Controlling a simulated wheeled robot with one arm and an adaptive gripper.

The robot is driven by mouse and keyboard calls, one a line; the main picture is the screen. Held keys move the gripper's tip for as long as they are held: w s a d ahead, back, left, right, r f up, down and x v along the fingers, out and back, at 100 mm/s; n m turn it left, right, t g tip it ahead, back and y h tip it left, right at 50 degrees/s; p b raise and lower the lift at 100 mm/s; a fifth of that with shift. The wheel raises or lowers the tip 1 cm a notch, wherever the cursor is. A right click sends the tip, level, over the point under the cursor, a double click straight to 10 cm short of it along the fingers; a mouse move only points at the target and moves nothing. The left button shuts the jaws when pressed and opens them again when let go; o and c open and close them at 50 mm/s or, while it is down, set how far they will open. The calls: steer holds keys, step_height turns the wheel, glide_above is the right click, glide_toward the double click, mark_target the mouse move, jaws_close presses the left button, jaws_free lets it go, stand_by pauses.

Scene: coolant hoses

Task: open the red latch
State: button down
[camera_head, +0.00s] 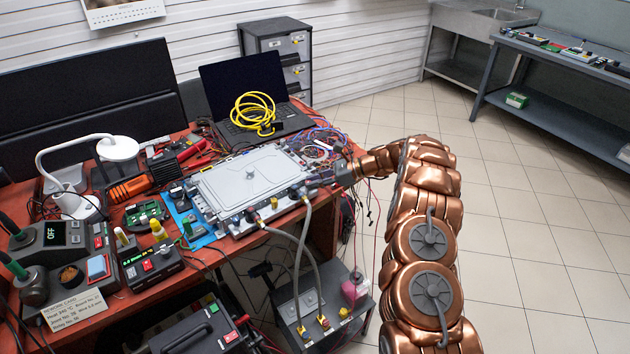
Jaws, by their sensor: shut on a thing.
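A flat grey metal cold-plate unit (250,178) lies on the red workbench, with hose fittings along its front edge. Two grey hoses (306,235) run from its front right down to a dark box on the floor. My gripper (318,185) is at the unit's right front corner, reached in from the right by my copper-coloured arm. It is shut on a small part there, which the fingers hide. I cannot make out a red latch; at this size and angle it may be hidden behind my gripper.
The dark box (290,312) with hose ports stands below the bench edge, a pink bottle (355,288) at its right. A laptop (262,100) with a coiled yellow cable (253,112) is behind the unit. Loose wires lie beside my gripper. The tiled floor at right is clear.

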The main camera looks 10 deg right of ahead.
steer(key=shift+w+n+g+y, duration=0.15)
steer(key=shift+n+g+y, duration=0.15)
steer(key=shift+n+g, duration=0.75)
steer(key=c, duration=1)
jaws_free()
steer(key=shift+c, duration=0.2)
steer(key=shift+d, duration=0.1)
steer(key=v, duration=0.7)
steer(key=shift+d+r, duration=0.2)
steer(key=shift+d, duration=0.15)
